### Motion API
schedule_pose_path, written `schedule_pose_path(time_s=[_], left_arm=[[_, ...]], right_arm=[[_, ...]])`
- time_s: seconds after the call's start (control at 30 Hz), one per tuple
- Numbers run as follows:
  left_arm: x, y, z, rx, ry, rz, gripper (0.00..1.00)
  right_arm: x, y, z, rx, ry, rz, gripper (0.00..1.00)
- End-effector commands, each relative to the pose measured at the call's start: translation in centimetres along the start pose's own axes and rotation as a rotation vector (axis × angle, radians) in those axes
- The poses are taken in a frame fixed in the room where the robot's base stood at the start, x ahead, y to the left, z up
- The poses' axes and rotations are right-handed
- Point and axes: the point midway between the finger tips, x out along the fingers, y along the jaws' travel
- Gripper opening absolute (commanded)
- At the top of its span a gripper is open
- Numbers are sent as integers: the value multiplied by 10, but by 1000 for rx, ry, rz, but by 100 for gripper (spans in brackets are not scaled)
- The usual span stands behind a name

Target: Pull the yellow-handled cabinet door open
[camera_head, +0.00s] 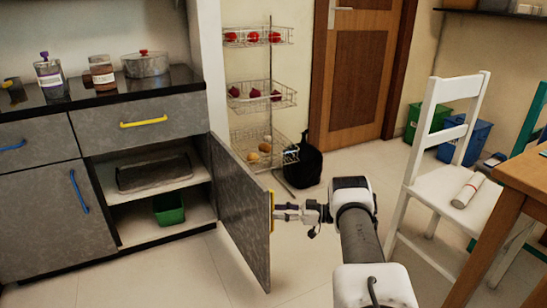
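The grey cabinet door (236,205) stands swung well open at the right end of the counter, its edge turned toward me. Its yellow handle (271,208) is upright on the door's right-hand face, seen nearly edge-on. My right gripper (277,212) comes in from the right with its fingertips at this handle and looks shut on it; the fingertips are partly hard to make out. The cabinet's inside is exposed, with a dark tray (154,172) on the upper shelf and a green bin (168,209) below. My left gripper is not in view.
A drawer with another yellow handle (143,122) is above the opening. A blue-handled door (79,190) is to its left. A wire rack (262,93) and a black bag (305,163) stand behind the door. A white chair (440,170) and wooden table (510,175) are right.

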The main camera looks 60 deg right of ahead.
Motion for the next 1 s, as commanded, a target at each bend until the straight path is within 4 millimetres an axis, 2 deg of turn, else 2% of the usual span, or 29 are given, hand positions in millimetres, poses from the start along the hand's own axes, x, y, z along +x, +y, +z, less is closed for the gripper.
schedule_pose_path(time_s=[0.03,0.2,0.3,0.4,1.0], left_arm=[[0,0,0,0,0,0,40],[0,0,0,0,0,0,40],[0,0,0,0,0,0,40],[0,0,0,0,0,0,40],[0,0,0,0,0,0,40]], right_arm=[[-14,0,1,-1,-4,3,37],[-60,0,2,1,-8,1,37],[-79,0,2,1,-7,1,37],[-90,0,1,1,-5,1,37],[-93,0,1,1,-1,1,37]])
